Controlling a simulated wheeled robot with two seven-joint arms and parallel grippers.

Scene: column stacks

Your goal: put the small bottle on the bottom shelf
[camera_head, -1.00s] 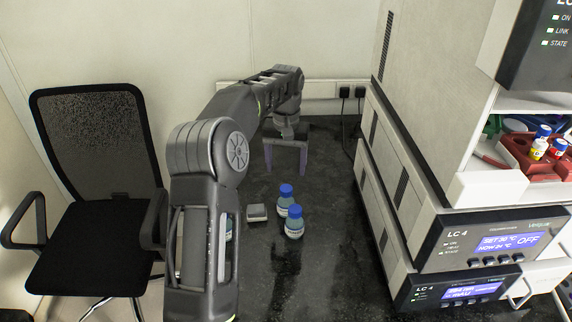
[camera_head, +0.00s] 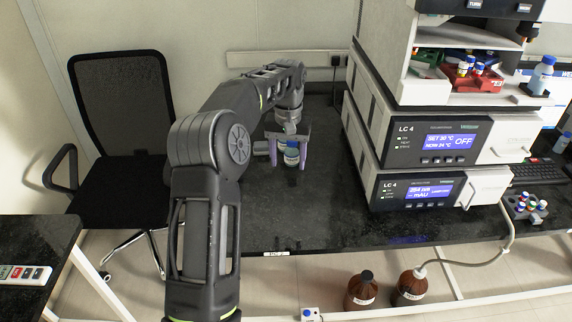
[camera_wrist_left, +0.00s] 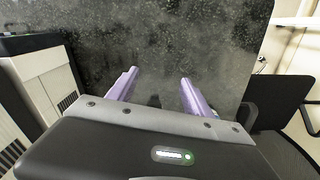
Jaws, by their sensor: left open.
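A small bottle (camera_head: 291,156) with a blue cap stands on the black bench. In the head view it overlaps the space between the fingers of my left gripper (camera_head: 290,163); I cannot tell whether it is between them or nearer to me. The left wrist view shows my left gripper (camera_wrist_left: 158,88) open, with purple fingers and no bottle visible between them. A lower shelf (camera_head: 490,99) in the open cabinet at right holds a red rack and bottles. My right gripper is not in view.
Two stacked LC 4 units (camera_head: 430,140) stand right of my left gripper, under the cabinet. A red rack (camera_head: 478,80) and a larger blue-capped bottle (camera_head: 541,76) occupy the shelf. A black chair (camera_head: 122,130) stands at left. The bench front (camera_head: 300,225) is clear.

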